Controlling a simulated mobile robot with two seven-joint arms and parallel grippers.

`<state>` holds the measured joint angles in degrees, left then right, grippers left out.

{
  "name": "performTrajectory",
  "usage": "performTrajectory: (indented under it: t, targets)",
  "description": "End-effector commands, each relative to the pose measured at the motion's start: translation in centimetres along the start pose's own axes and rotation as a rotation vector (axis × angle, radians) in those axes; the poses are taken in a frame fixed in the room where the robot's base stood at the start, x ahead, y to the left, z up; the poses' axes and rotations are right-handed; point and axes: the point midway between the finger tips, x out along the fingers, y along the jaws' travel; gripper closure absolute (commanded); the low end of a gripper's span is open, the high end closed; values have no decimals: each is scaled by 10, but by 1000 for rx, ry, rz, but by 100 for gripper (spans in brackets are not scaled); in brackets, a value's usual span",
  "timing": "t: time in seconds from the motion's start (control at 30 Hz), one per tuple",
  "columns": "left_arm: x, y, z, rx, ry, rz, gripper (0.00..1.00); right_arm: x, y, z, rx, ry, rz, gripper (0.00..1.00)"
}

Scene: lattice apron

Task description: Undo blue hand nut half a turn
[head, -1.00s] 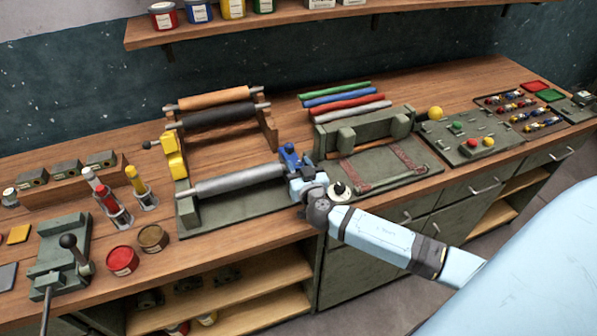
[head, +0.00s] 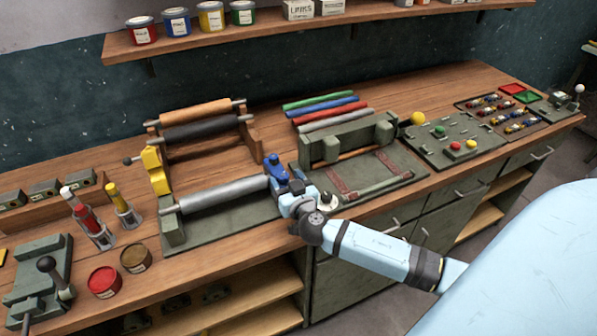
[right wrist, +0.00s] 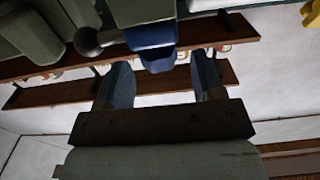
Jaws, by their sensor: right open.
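The blue hand nut (head: 276,165) sits at the right end of the grey roller (head: 225,194) on the green roller stand. My right gripper (head: 291,188) is right at the nut, on its near side, and partly covers the roller's end mount. In the right wrist view the two bluish fingers of the right gripper (right wrist: 162,84) stand apart. The blue nut (right wrist: 153,42) shows just beyond and between their tips, with a gap to the right finger. I cannot tell whether the left finger touches it. My left gripper is not in view.
A yellow clamp block (head: 155,172) stands at the roller's left end. A black knob on a pale base (head: 327,201) is close to the right of my gripper. A green fixture (head: 345,145) stands behind right. Red tin (head: 104,282) and brown tin (head: 136,258) stand front left.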

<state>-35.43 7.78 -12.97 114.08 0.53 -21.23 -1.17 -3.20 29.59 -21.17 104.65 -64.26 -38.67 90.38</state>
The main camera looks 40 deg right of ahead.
Motion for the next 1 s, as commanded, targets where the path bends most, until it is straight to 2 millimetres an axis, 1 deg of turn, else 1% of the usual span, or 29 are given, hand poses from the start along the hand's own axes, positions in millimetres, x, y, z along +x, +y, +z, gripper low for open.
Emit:
performTrajectory:
  t: [0.03,0.1,0.3,0.4,0.5,0.6,0.7,1.0]
  targets:
    - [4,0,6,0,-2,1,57,-11,0,4,2,-3,-1,38]
    - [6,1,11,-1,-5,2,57,-26,0,6,3,-3,-1,38]
    - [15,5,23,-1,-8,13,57,-72,0,5,2,-3,1,38]
    - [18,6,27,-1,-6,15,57,-91,0,4,2,-2,1,38]
    - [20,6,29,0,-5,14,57,-106,0,3,2,-2,1,38]
    - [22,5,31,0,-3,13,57,-115,1,2,0,0,1,38]
    - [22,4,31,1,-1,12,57,-120,1,1,-1,0,2,38]
    - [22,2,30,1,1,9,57,-121,1,0,-1,1,1,38]
